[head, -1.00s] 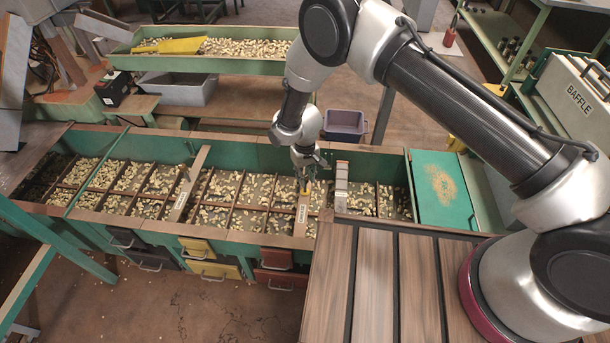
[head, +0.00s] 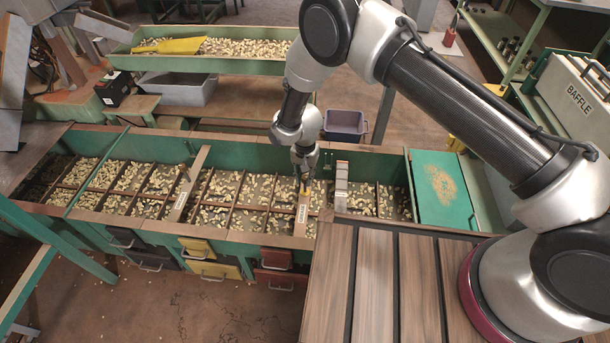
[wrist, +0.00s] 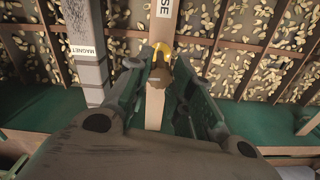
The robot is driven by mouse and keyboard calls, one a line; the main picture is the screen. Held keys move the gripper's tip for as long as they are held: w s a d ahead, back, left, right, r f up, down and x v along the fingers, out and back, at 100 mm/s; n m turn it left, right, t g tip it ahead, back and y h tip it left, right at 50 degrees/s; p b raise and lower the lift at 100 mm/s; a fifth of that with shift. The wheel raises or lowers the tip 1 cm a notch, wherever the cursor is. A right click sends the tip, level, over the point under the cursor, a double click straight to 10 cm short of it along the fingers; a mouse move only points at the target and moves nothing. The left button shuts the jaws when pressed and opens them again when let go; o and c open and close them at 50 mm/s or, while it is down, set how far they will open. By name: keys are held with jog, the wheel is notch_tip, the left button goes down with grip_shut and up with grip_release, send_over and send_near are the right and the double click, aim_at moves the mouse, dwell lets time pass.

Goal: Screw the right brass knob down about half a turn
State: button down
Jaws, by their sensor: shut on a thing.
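The right brass knob (wrist: 161,48) stands on a labelled wooden crossbar (wrist: 155,110) that spans the nut trough. In the wrist view my gripper (wrist: 161,60) points down at the knob, with one finger on each side, shut on it. The fingers hide part of the knob's sides. In the head view my gripper (head: 304,178) is over the same crossbar, and the knob shows only as a small yellow spot at the fingertips. Another crossbar (head: 188,185) with a small dark knob lies further left.
A grey bar marked MAGNET (wrist: 88,50) runs close beside the knob's crossbar. Divided compartments of nuts (head: 235,190) lie around it. A green end panel (head: 440,190) and a slatted wooden top (head: 375,280) are at the right. A purple bin (head: 345,124) stands behind.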

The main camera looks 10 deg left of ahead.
aim_at(305, 177)
jog(key=shift+w+a+m, duration=0.1)
jog(key=shift+m, duration=0.3)
jog(key=c, duration=1.2)
grip_release()
jog(key=shift+r, duration=0.1)
notch_tip(305, 177, up, 12)
